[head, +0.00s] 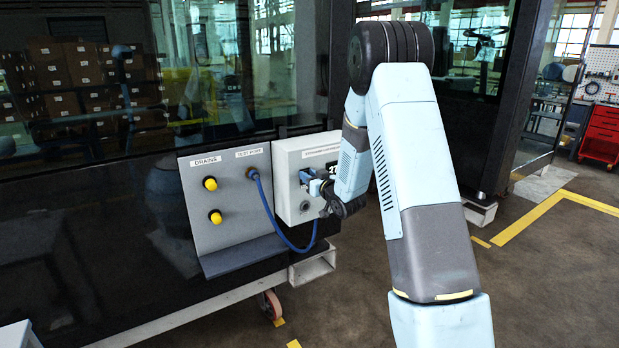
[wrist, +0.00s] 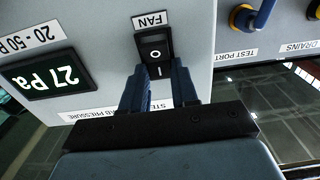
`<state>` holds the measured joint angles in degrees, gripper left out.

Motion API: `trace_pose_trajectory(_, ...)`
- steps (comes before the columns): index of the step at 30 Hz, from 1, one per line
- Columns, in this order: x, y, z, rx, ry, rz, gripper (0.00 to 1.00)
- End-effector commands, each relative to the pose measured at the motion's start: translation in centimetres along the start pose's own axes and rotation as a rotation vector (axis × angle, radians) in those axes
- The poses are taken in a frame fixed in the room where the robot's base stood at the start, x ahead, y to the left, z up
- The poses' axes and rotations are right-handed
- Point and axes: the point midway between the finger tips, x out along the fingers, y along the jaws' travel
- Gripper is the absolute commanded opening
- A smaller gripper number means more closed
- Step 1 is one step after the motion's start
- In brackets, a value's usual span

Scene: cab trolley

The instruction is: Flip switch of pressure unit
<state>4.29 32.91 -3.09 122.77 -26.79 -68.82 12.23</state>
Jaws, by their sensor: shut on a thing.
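The pressure unit (head: 288,160) is a pale grey box on the side of the dark cab, in the middle of the head view. In the wrist view, its black rocker switch (wrist: 153,45), marked O and I, sits beside a FAN label (wrist: 150,21). The unit's lit display (wrist: 45,80) reads 27 Pa. My gripper (head: 304,178) is at the unit's front. In the wrist view, my gripper (wrist: 158,72) has its two blue fingers on either side of the switch, shut on it. The fingers hide part of the unit's lower label. The switch is too small to make out in the head view.
Left of the unit, a grey panel (head: 232,225) carries two yellow-capped drains (head: 210,183) and a test port. A blue hose (head: 270,212) runs from the port and loops below the unit. A red tool cabinet (head: 602,135) stands far right.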

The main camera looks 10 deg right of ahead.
Motion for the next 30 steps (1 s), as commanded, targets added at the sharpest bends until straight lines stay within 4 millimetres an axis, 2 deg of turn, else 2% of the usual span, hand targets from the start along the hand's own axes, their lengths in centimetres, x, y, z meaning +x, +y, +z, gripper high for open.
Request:
trace_pose_trajectory(5,-0.1,0.0,0.3,0.003,0.050,0.000,0.00)
trace_pose_trajectory(21,-0.3,0.1,1.3,0.001,0.376,0.001,0.00)
trace_pose_trajectory(30,-0.5,0.1,1.4,0.000,0.432,0.001,0.00)
